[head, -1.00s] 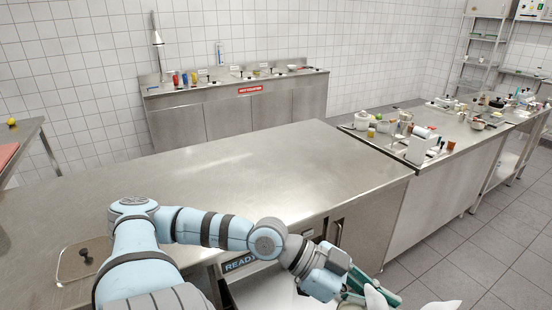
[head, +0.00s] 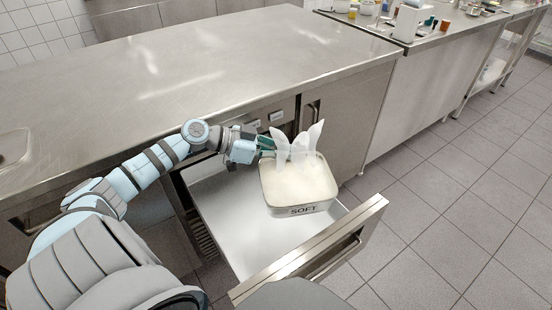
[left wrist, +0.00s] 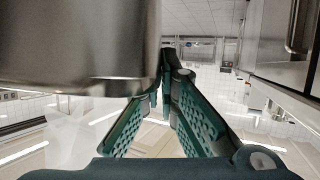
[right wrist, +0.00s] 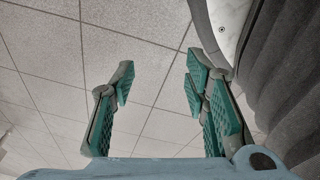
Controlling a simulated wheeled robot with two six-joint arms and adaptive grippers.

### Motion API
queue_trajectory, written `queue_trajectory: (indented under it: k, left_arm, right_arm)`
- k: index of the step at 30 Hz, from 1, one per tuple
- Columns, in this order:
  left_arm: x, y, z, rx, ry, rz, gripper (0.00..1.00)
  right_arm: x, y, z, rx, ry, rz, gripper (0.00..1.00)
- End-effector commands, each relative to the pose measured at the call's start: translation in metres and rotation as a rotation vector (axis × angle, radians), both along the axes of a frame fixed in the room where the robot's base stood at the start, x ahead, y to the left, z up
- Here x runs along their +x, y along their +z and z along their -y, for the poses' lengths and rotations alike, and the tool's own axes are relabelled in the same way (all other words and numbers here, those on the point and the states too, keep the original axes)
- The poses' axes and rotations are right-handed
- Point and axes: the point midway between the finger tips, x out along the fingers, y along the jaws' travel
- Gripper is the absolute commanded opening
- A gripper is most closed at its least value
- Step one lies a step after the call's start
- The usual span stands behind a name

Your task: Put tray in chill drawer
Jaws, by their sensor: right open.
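My left gripper (head: 268,148) is at the tray's back left edge. In the left wrist view its fingers (left wrist: 166,85) close together beside the tray's metal wall (left wrist: 80,50), seemingly on its edge. My right gripper (right wrist: 160,80) is open and empty above floor tiles; the head view does not show it.
The drawer front (head: 315,252) with its bar handle stands pulled out from under the steel counter (head: 200,60). The counter top is bare in the middle. A cluttered second counter (head: 440,50) stands right. Tiled floor (head: 440,230) is clear right of the drawer.

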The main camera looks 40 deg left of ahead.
Motion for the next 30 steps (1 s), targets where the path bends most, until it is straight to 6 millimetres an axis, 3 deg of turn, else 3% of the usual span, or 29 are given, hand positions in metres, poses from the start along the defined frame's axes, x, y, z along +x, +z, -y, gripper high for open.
queue_trajectory:
  k: [1, 3, 6, 9, 13, 17, 30]
  left_arm:
    - [0.007, -0.052, -0.009, -0.013, 0.011, -0.001, 0.00]
    - [0.014, -0.087, -0.020, -0.019, 0.017, -0.006, 0.00]
    - [0.020, -0.122, -0.030, -0.025, 0.018, -0.013, 0.00]
    - [0.023, -0.141, -0.034, -0.028, 0.016, -0.017, 0.00]
    - [0.024, -0.162, -0.036, -0.029, 0.015, -0.020, 0.00]
    - [0.024, -0.195, -0.036, -0.031, 0.015, -0.022, 0.00]
    - [0.024, -0.239, -0.035, -0.028, 0.014, -0.022, 0.00]
  right_arm:
    - [0.006, -0.047, 0.000, 0.001, -0.002, 0.011, 0.42]
    - [0.013, -0.072, 0.001, 0.000, -0.004, 0.024, 0.42]
    - [0.021, -0.097, 0.001, 0.002, -0.007, 0.040, 0.42]
    - [0.026, -0.109, 0.001, 0.003, -0.009, 0.050, 0.42]
    - [0.040, -0.116, -0.001, 0.014, -0.020, 0.076, 0.42]
    - [0.069, -0.115, -0.011, 0.037, -0.034, 0.120, 0.42]
    - [0.099, -0.067, -0.020, 0.031, 0.014, 0.084, 0.42]
